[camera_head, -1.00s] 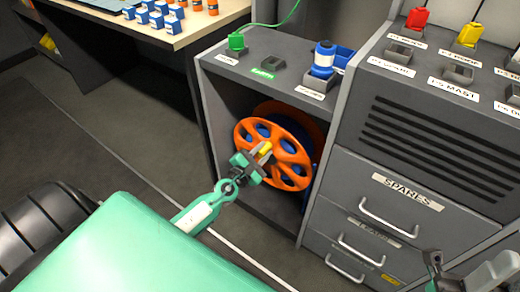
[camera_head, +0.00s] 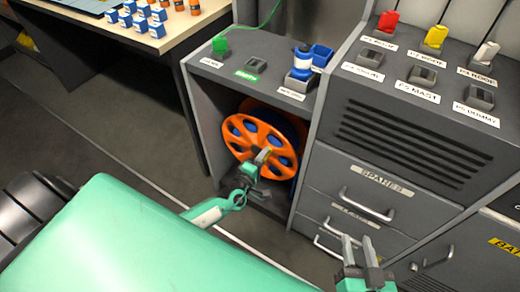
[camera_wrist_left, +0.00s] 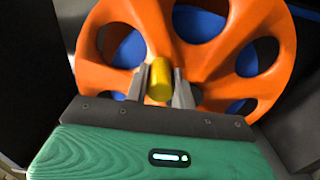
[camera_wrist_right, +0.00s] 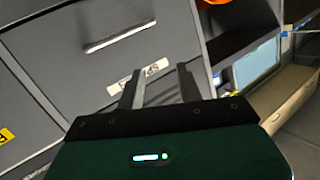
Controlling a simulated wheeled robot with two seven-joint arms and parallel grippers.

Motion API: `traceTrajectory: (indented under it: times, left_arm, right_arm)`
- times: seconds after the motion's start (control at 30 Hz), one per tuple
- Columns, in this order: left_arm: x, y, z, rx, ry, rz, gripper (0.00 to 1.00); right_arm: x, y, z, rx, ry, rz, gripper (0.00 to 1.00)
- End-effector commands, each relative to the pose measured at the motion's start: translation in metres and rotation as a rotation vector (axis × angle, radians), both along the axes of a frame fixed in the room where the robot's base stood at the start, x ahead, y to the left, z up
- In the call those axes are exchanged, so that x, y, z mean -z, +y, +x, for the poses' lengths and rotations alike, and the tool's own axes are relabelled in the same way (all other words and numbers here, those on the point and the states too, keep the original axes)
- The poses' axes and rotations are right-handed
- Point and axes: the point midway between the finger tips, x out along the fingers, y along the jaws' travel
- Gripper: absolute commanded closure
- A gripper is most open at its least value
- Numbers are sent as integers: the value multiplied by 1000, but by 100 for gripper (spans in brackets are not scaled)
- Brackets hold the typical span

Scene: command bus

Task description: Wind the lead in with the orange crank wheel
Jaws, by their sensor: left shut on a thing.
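The orange crank wheel (camera_head: 240,135) is the front face of a reel inside the open bay of the grey cabinet. Blue shows through its round holes. My left gripper (camera_head: 263,156) is shut on the wheel's yellow knob, low on the wheel's face in the head view. In the left wrist view the yellow knob (camera_wrist_left: 160,79) stands between the two fingers, with the orange wheel (camera_wrist_left: 192,56) behind. A green lead (camera_head: 268,14) rises behind the cabinet top near a green plug (camera_head: 220,46). My right gripper (camera_head: 358,249) is open and empty in front of the drawers.
A blue and white plug (camera_head: 301,63) stands on the cabinet top. Drawers with handles (camera_head: 367,205) are to the right, below sockets and red, yellow and white plugs. A table (camera_head: 190,29) with small blue and orange items is at the back left.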

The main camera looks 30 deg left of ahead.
Motion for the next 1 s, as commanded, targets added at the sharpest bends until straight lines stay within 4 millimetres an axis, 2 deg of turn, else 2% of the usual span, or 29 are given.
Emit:
traceTrajectory:
  times: [0.1, 0.5, 1.0]
  left_arm:
    - [3, -5, 0, 0, -7, 97, 100]
    - [18, -12, -1, 0, -24, 321, 100]
    - [22, -13, -1, 0, -29, 374, 100]
  right_arm:
    - [19, 3, -15, -27, 122, -34, 64]
    - [24, -13, -12, -19, 237, -116, 64]
    - [26, -17, -13, -18, 262, -133, 64]
